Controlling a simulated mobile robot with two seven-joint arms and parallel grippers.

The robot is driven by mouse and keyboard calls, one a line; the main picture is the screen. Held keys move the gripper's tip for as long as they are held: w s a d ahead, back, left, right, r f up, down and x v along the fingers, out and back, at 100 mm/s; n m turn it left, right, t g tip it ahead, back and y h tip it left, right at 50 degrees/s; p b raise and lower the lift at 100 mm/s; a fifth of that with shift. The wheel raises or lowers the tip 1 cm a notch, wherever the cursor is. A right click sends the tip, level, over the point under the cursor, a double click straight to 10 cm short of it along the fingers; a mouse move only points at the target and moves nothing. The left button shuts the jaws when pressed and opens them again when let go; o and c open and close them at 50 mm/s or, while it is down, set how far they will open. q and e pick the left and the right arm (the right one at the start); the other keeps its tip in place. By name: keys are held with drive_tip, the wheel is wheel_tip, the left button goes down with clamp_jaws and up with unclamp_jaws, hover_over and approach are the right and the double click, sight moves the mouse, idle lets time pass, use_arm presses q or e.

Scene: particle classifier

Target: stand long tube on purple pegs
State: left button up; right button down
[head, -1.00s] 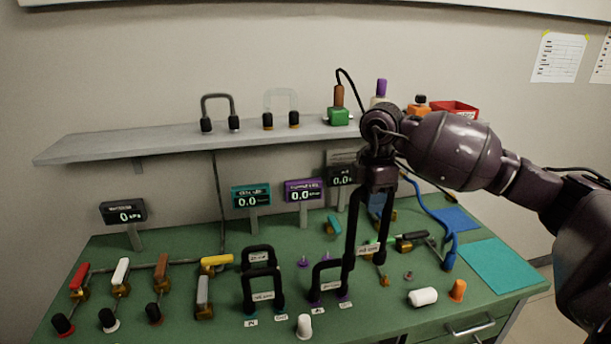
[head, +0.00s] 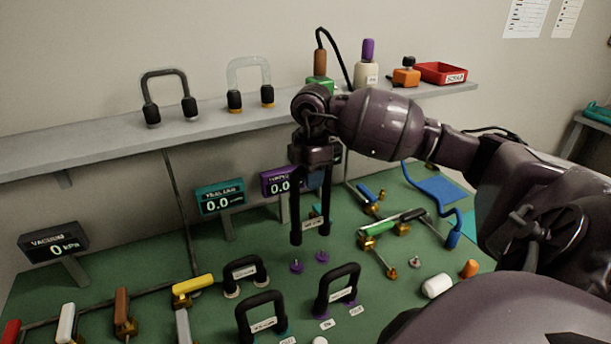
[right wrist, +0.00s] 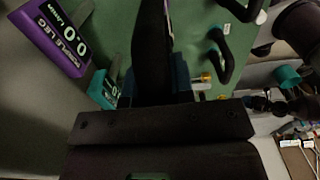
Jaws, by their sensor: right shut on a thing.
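My right gripper (head: 312,160) is shut on the top of the long tube (head: 296,205), a tall black inverted U. The tube hangs upright with both legs pointing down. The two purple pegs (head: 297,266) (head: 322,257) stand on the green bench. In the head view the leg ends show just above the pegs with a small gap, so tube and pegs look apart. In the right wrist view the dark tube (right wrist: 152,50) runs up from the gripper, and no pegs can be made out. My left gripper is not in view.
Shorter black U-tubes (head: 337,288) (head: 262,318) (head: 246,275) stand in front and to the left. Purple (head: 279,182) and teal (head: 220,197) displays stand behind. Green-handled valve piping (head: 380,229) lies to the right. A shelf (head: 90,143) runs along the wall.

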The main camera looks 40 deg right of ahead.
drive_tip(key=shift+w, duration=0.15)
wheel_tip(320, 180, down, 6)
drive_tip(key=b, duration=0.2)
drive_tip(key=shift+r+b, duration=0.1)
drive_tip(key=shift+b, duration=0.2)
idle(0.5)
idle(0.5)
idle(0.5)
idle(0.4)
